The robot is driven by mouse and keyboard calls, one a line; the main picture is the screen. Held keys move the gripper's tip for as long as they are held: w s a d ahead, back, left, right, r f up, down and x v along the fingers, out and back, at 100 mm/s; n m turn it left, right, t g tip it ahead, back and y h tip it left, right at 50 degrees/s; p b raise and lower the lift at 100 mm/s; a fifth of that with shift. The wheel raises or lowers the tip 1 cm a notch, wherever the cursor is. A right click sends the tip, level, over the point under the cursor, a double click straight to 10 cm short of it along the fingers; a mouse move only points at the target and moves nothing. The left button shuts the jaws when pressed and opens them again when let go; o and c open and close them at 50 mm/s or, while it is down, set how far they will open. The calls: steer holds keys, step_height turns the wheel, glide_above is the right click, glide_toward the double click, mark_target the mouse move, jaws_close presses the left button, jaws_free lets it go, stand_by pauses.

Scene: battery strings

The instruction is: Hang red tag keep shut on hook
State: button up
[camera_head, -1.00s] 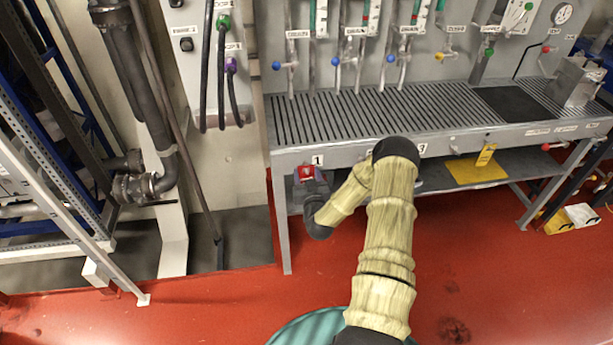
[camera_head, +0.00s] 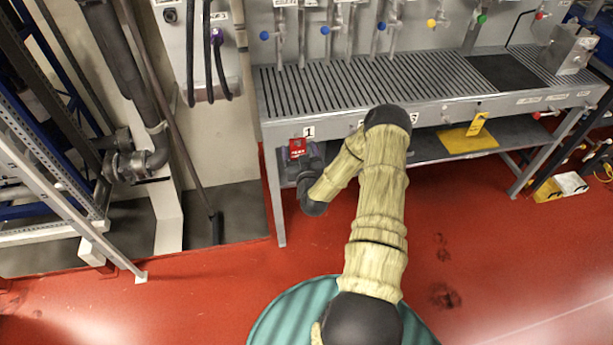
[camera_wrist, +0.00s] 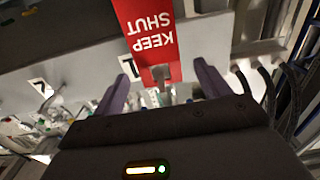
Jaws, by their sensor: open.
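The red tag (camera_head: 297,147) with white lettering is at the bench's front edge, just below the label 1. In the wrist view the tag (camera_wrist: 148,35) reads KEEP SHUT upside down, and its hole end points toward my gripper. My gripper (camera_wrist: 163,85) is open, with its two purple fingers apart on either side of the hole end. Neither finger visibly touches the tag. A small grey shape shows at the hole; I cannot tell whether it is the hook through it. In the head view my gripper is mostly hidden beside the tag.
The grey bench (camera_head: 400,126) with a slotted top runs across the back. A yellow tag (camera_head: 477,123) is at its front edge, farther right. A yellow sheet (camera_head: 468,140) lies on the lower shelf. A metal rack (camera_head: 60,180) stands at left.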

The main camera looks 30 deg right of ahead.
steer(key=b+v, duration=0.2)
steer(key=v, duration=1.3)
steer(key=shift+s, duration=0.4)
steer(key=shift+w+a+r, duration=0.1)
